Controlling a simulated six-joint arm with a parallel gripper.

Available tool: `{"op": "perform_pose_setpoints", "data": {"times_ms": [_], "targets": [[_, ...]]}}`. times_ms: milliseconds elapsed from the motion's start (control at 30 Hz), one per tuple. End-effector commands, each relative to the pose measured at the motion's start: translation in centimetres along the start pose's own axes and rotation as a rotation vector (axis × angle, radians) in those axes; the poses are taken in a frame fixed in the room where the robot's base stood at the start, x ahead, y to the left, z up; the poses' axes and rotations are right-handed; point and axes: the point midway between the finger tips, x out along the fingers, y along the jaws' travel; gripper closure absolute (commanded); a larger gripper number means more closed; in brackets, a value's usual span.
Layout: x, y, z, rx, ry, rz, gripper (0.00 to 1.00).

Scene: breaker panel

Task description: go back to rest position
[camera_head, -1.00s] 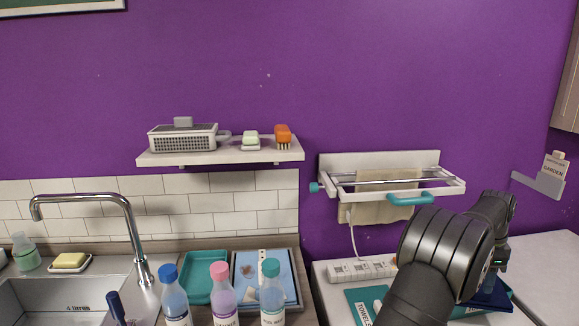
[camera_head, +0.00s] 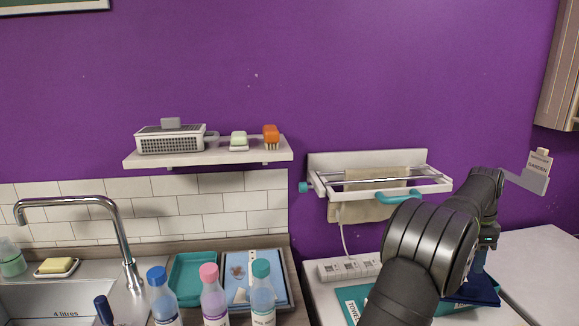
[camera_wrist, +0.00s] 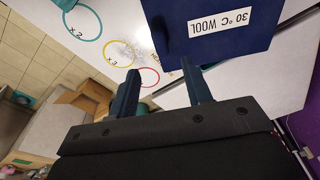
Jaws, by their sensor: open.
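My gripper (camera_wrist: 160,68) is open in the wrist view, its two dark fingers apart with nothing between them. A dark blue box (camera_wrist: 228,22) labelled "30 °C WOOL" lies just beyond the fingertips, apart from them as far as I can tell. In the head view my dark arm reaches up from the bottom right, and its wrist bends down over the right-hand counter. The dark blue box (camera_head: 484,292) shows below the wrist there. The fingers are mostly hidden in the head view.
A towel rack (camera_head: 385,182) with a teal handle is on the wall left of my wrist. A power strip (camera_head: 348,268) and a teal item labelled "TOWELS" (camera_head: 354,306) lie on the counter. Bottles (camera_head: 213,297) stand at left. The counter at far right (camera_head: 548,265) is clear.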

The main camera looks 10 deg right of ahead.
Motion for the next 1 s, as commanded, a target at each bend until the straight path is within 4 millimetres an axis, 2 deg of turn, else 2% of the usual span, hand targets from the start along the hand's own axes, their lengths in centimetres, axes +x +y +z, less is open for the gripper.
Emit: {"op": "perform_pose_setpoints", "data": {"times_ms": [200,500,600,867,1000], "targets": [[4.6,0.1,0.0,0.000,-0.002,0.004,0.55],[10.2,0.0,0.0,0.000,0.000,0.001,0.55],[7.4,-0.1,-0.4,0.000,0.003,-0.005,0.55],[2.2,-0.1,-1.0,0.000,0.002,-0.004,0.55],[1.0,0.1,0.8,-0.101,-0.004,-0.011,0.55]]}}
